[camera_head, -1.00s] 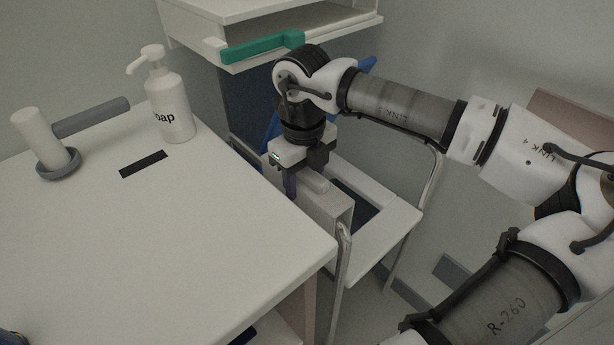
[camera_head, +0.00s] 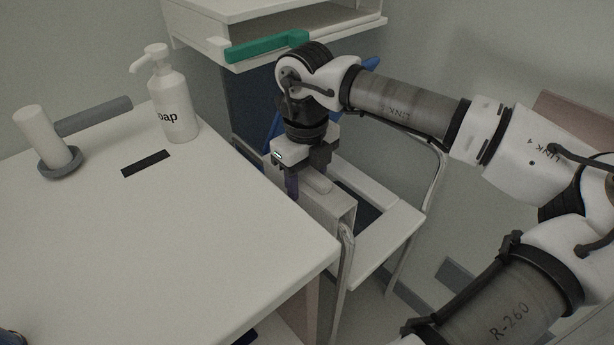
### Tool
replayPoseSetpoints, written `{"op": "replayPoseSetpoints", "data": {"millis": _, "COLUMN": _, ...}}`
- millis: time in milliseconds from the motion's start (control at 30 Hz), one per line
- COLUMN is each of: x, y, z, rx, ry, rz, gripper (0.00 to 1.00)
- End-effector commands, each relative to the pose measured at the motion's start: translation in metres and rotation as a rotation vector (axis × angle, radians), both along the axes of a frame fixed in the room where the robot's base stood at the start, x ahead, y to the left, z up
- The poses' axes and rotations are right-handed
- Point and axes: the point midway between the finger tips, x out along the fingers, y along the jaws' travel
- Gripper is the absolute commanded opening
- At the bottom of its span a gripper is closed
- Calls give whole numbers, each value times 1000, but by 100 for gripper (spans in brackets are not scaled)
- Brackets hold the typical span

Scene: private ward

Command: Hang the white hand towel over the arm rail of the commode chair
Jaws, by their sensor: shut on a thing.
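The commode chair (camera_head: 385,246) stands beyond the table's right edge, with a pale seat, a blue back and a bent metal tube frame. The white hand towel (camera_head: 328,210) shows as a pale folded panel at the chair's near arm rail, with a rounded ridge along its top. It appears to lie over the rail, but its far side is hidden. My gripper (camera_head: 304,180) points down at the towel's upper edge and is shut on it. The fingertips are partly hidden, and the rail under the towel is mostly covered.
A white table (camera_head: 190,240) fills the left, with a soap bottle (camera_head: 173,108), a grey-based white cylinder (camera_head: 47,135) and a dark strip (camera_head: 146,163). Walls lie close behind the chair.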

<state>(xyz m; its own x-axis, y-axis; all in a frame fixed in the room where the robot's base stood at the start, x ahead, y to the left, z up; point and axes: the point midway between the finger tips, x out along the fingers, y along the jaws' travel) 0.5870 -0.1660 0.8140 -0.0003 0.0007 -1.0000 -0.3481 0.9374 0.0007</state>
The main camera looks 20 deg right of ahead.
Motion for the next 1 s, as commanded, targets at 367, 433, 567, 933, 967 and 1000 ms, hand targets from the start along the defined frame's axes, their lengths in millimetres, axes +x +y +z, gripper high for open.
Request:
{"op": "replayPoseSetpoints", "data": {"millis": 367, "x": -10, "y": 0, "z": -35, "rx": 11, "ry": 72, "rz": -2, "gripper": 2}}
{"op": "replayPoseSetpoints", "data": {"millis": 433, "x": -10, "y": 0, "z": -36, "rx": 11, "ry": 72, "rz": -2, "gripper": 2}}
{"op": "replayPoseSetpoints", "data": {"millis": 567, "x": -10, "y": 0, "z": -38, "rx": 11, "ry": 72, "rz": -2, "gripper": 2}}
{"op": "replayPoseSetpoints", "data": {"millis": 933, "x": -10, "y": 0, "z": -44, "rx": 11, "ry": 72, "rz": -2, "gripper": 2}}
{"op": "replayPoseSetpoints", "data": {"millis": 967, "x": -10, "y": -1, "z": -44, "rx": 11, "ry": 72, "rz": -3, "gripper": 0}}
{"op": "replayPoseSetpoints", "data": {"millis": 1000, "x": -9, "y": -1, "z": -43, "rx": 10, "ry": 71, "rz": -4, "gripper": 51}}
